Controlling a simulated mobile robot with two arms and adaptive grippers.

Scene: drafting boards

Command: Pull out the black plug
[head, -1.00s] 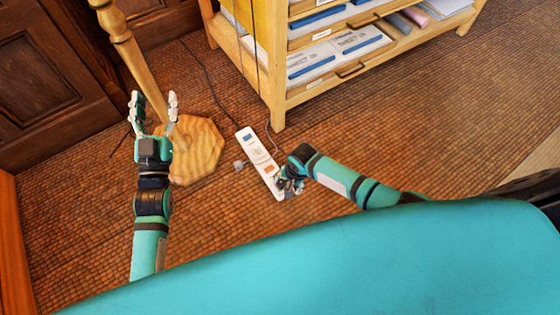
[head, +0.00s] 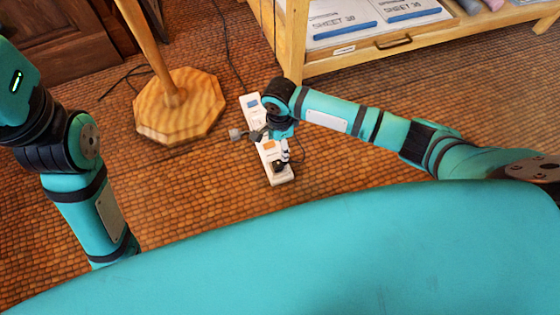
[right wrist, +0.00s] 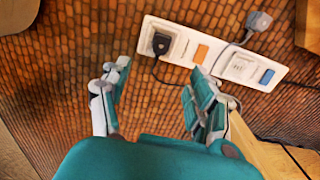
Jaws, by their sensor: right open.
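The black plug (head: 278,166) sits in the near end of the white power strip (head: 284,180) on the floor. In the right wrist view the black plug (right wrist: 161,43) is in its socket at the strip's left end, with a dark cord running from it. My right gripper (head: 271,143) is open and empty over the strip. In the right wrist view my right gripper's fingers (right wrist: 156,82) are apart, with the plug beyond the gap between them. The fingers partly cover the strip in the head view. My left gripper is outside the head view; only its arm shows.
A grey plug (head: 236,134) is beside the strip, and an orange switch (right wrist: 201,54) is on it. A wooden stand with an octagonal base (head: 200,108) is to the left. A wooden shelf unit (head: 292,45) stands behind.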

